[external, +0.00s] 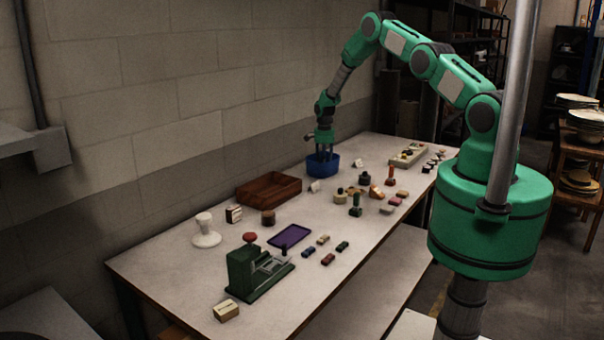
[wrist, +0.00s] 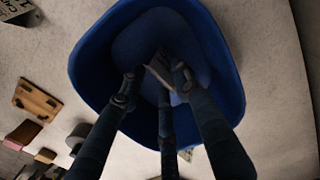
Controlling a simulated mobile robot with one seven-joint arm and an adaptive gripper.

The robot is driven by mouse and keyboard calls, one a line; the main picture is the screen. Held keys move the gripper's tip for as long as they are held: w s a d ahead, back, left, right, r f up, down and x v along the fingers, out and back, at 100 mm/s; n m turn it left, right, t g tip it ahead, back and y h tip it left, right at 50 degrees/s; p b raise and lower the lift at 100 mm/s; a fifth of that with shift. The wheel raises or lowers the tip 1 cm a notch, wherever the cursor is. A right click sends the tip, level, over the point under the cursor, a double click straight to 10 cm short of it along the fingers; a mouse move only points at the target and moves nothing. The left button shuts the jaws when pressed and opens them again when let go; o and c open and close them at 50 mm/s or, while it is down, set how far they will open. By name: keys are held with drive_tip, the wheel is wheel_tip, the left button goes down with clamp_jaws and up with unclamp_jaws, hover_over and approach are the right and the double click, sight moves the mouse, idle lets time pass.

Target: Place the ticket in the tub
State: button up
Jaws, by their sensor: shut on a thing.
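The blue tub (external: 323,171) stands at the back of the table near the wall. In the wrist view it fills the middle, with its blue wall (wrist: 88,58) around my fingers. My gripper (external: 321,153) points down into the tub, fingertips within its rim. In the wrist view my gripper (wrist: 155,84) is shut on the ticket (wrist: 158,68), a small greyish piece between the dark fingertips, partly hidden by them. Whether the ticket touches the tub's floor I cannot tell.
White folded cards (external: 315,186) stand near the tub. A brown wooden tray (external: 268,190), a white stand (external: 206,232), a green press (external: 257,272) and a purple tray (external: 291,236) are nearer the camera. Several stamps and small blocks lie right of the tub.

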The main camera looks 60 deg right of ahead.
drive_tip(key=shift+f, duration=0.1)
drive_tip(key=o, duration=0.7)
drive_tip(key=shift+w+r+b, duration=0.15)
drive_tip(key=shift+r+b, duration=0.5)
drive_tip(key=shift+r, duration=5.45)
drive_tip(key=shift+r, duration=0.1)
